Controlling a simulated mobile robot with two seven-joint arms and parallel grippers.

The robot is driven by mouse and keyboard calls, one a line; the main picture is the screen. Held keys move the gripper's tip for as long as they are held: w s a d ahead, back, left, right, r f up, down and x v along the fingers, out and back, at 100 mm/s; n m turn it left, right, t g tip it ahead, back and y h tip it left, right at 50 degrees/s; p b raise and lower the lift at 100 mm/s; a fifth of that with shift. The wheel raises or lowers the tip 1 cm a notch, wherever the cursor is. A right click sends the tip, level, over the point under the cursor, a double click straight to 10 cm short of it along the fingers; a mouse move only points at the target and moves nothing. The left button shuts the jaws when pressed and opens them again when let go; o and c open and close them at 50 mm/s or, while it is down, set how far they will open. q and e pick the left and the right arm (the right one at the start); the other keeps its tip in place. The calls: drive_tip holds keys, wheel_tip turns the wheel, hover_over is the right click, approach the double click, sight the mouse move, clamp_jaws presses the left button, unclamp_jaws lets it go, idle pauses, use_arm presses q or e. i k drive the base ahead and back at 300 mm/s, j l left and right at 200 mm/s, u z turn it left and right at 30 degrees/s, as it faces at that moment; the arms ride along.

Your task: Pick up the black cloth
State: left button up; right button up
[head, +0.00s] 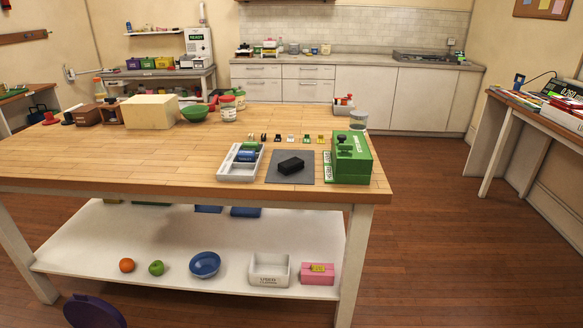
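A small black thing (290,166), thick and block-like, lies on a flat grey mat (290,179) near the front right part of the wooden table. It is the only thing on the mat and fits the black cloth, but whether it is folded fabric cannot be told at this size. Neither of my grippers shows in the head view.
A white tray (226,176) with blue things stands left of the mat; a green box (352,168) stands close on its right. Several small coloured clips line up behind. The table's (150,171) front left is clear. A purple round thing (95,311) is at bottom left.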

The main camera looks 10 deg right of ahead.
sight(287, 166)
drive_tip(key=i+l, duration=0.1)
drive_tip(key=l, duration=0.35)
drive_tip(key=i+l, duration=0.1)
drive_tip(key=l, duration=0.35)
drive_tip(key=i+l+u, duration=0.1)
drive_tip(key=l, duration=0.4)
drive_tip(key=i+l, duration=0.1)
drive_tip(key=l, duration=0.35)
